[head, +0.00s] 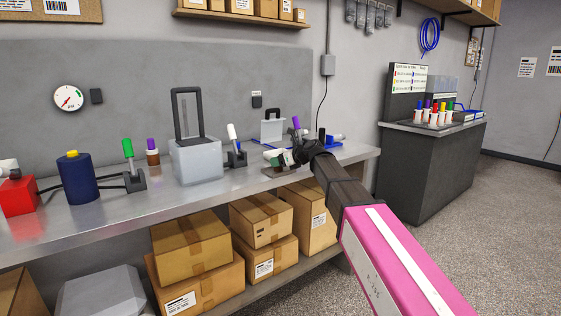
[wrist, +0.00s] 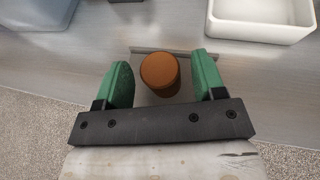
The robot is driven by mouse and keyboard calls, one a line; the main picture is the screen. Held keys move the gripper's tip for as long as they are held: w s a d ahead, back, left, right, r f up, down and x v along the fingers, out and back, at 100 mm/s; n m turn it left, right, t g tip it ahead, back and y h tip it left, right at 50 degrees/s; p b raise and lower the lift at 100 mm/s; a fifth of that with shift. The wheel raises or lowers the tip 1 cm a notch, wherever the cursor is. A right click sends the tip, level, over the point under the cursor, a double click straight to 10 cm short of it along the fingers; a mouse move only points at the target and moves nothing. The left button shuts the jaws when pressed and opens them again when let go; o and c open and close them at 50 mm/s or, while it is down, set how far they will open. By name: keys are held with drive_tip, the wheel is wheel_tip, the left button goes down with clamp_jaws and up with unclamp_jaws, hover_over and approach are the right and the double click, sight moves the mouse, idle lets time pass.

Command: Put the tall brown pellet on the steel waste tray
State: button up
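The brown pellet (wrist: 160,70) is an upright orange-brown cylinder, seen from above in the wrist view. My gripper (wrist: 161,63) is open, with one green finger on each side of the pellet and a small gap on both sides. A thin grey raised edge (wrist: 146,51) shows just behind the pellet. I cannot tell whether it belongs to the steel waste tray. In the head view my gripper (head: 284,158) is low over the right part of the bench. The pellet cannot be made out there.
In the wrist view a white open bin (wrist: 262,31) stands at the upper right and a blue-grey container (wrist: 38,14) at the upper left. In the head view a clear box (head: 197,160) and a white-capped holder (head: 236,158) stand left of my gripper on the bench (head: 115,212).

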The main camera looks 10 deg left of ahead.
drive_tip(key=shift+r, duration=0.15)
drive_tip(key=v, duration=1.2)
drive_tip(key=s+d+f+n+g+h, duration=0.1)
drive_tip(key=s+d+f+n+h, duration=0.15)
drive_tip(key=d+f, duration=0.4)
drive_tip(key=s+d+f+n+h, duration=0.1)
drive_tip(key=d+f+n+h, duration=0.2)
drive_tip(key=f, duration=0.6)
drive_tip(key=s+d+f+n+g+h, duration=0.1)
drive_tip(key=d+f+n, duration=0.35)
drive_tip(key=f, duration=0.35)
drive_tip(key=s+d+f+n+g+h, duration=0.2)
drive_tip(key=s+d+f+n+h, duration=0.1)
drive_tip(key=s+d+f+n, duration=0.3)
drive_tip(key=s+d+f+n+g+h, duration=0.1)
drive_tip(key=s+d+f+n+h, duration=0.2)
drive_tip(key=s+d+f+n, duration=0.4)
drive_tip(key=s+d+f, duration=0.2)
drive_tip(key=d+f, duration=0.4)
drive_tip(key=shift+s+d+f+g, duration=0.3)
drive_tip(key=shift+s+d+g, duration=0.05)
drive_tip(key=shift+s+g, duration=0.05)
drive_tip(key=shift+a, duration=0.1)
